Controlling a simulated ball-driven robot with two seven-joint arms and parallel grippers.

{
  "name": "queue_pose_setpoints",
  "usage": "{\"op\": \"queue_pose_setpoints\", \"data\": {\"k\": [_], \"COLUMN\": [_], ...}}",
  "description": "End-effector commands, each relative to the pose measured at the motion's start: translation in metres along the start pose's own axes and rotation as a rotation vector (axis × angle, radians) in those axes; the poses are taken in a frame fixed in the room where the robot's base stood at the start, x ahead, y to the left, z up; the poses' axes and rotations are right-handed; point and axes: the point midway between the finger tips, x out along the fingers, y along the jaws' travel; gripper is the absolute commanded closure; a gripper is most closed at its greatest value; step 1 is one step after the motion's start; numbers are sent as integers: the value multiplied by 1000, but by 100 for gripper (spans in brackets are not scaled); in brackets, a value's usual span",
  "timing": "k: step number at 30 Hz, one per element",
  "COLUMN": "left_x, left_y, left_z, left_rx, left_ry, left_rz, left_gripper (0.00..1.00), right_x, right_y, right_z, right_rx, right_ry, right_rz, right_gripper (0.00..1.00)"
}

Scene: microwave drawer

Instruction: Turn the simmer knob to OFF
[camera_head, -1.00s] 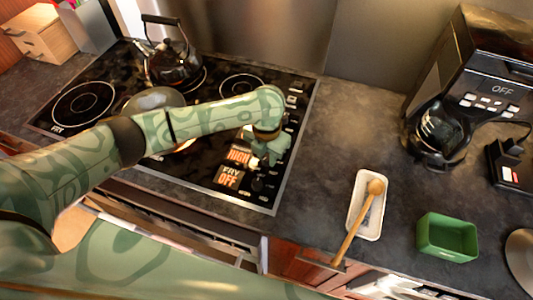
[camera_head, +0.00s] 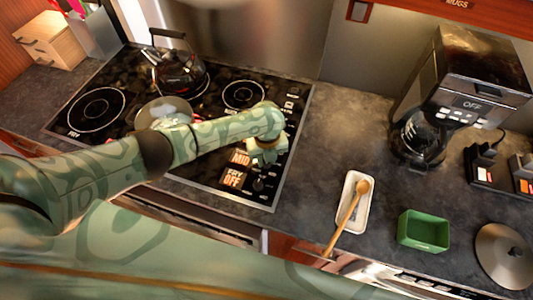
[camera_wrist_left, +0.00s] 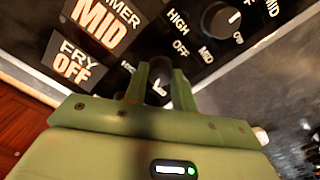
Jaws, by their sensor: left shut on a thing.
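My left gripper (camera_head: 264,150) reaches down onto the control strip at the right side of the black cooktop. In the left wrist view its two fingers (camera_wrist_left: 157,88) are shut around a dark knob with a white mark, the simmer knob (camera_wrist_left: 158,72), which they partly hide. The simmer display (camera_head: 240,157) reads MID, and it also shows large in the left wrist view (camera_wrist_left: 98,25). The fry display (camera_head: 233,179) beside it reads OFF. My right gripper is not in view.
Another knob (camera_wrist_left: 222,21) with a ring of labels sits close to the held one. A kettle (camera_head: 178,72) and a pan lid (camera_head: 162,110) are on the cooktop. A spoon rest (camera_head: 350,221) with a wooden spoon, a green box (camera_head: 424,230) and a coffee maker (camera_head: 470,80) stand to the right.

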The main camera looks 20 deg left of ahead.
Motion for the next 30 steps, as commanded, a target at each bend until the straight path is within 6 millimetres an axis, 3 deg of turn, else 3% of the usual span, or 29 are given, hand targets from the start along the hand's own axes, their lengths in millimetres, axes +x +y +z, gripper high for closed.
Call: {"op": "queue_pose_setpoints", "data": {"k": [9, 30], "left_x": [-2, -1], "left_y": [0, -1], "left_z": [0, 0], "left_rx": [-302, -967], "left_ry": [1, 1], "left_rz": [1, 1], "left_gripper": [96, 96], "right_x": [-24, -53], "right_y": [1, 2], "right_z": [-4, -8], "right_rx": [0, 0], "right_ry": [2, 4], "right_rz": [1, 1], "right_gripper": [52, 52]}}
